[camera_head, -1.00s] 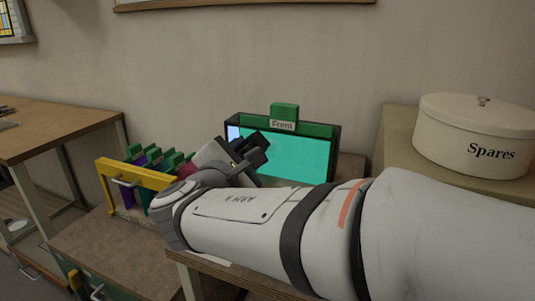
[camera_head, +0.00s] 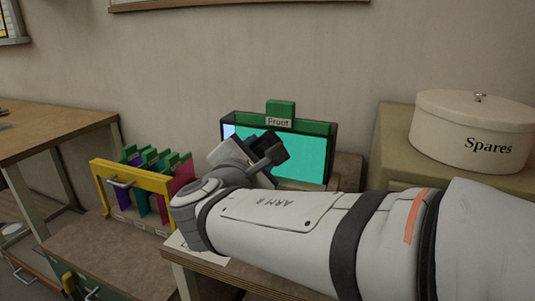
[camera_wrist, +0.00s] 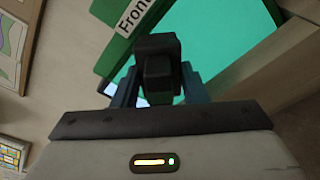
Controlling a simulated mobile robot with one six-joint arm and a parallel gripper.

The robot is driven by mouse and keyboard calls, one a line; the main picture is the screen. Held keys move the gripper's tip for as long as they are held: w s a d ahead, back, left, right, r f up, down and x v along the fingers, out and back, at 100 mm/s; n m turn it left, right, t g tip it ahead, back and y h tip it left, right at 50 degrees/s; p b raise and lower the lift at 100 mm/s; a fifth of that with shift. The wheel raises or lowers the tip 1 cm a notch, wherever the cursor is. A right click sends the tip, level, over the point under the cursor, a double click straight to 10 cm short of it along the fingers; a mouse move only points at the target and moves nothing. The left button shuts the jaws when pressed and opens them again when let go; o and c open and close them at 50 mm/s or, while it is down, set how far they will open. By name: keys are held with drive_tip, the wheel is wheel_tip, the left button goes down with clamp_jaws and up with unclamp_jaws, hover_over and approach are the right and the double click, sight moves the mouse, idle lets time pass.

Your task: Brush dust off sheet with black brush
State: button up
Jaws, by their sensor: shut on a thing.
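The cyan glass sheet (camera_head: 310,158) stands upright in a dark holder with a green top edge and a "Front" tag. It also fills the top of the wrist view (camera_wrist: 230,45), tilted there. My gripper (camera_head: 257,143) is in front of the sheet's left half and hides part of it. In the wrist view my gripper (camera_wrist: 158,88) has its blue fingers closed around a black block-shaped thing, which I take to be the black brush (camera_wrist: 158,62). Its bristles cannot be made out, nor whether it touches the sheet. No dust is discernible.
A yellow-fronted rack (camera_head: 133,180) with several coloured, green-topped sheets stands at left. A white "Spares" tin (camera_head: 470,135) sits on a cabinet at right. A wooden bench (camera_head: 55,130) is at far left. My arm covers much of the foreground.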

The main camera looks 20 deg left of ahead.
drive_tip(key=shift+d, duration=0.4)
drive_tip(key=shift+w+a+r, duration=0.1)
drive_tip(key=shift+w+a, duration=0.05)
drive_tip(key=shift+a, duration=0.85)
drive_tip(key=shift+w+a, duration=0.1)
drive_tip(key=shift+a, duration=0.9)
drive_tip(key=shift+s+a, duration=0.15)
drive_tip(key=shift+s, duration=1.3)
drive_tip(key=shift+s+a, duration=0.1)
drive_tip(key=shift+s, duration=1.35)
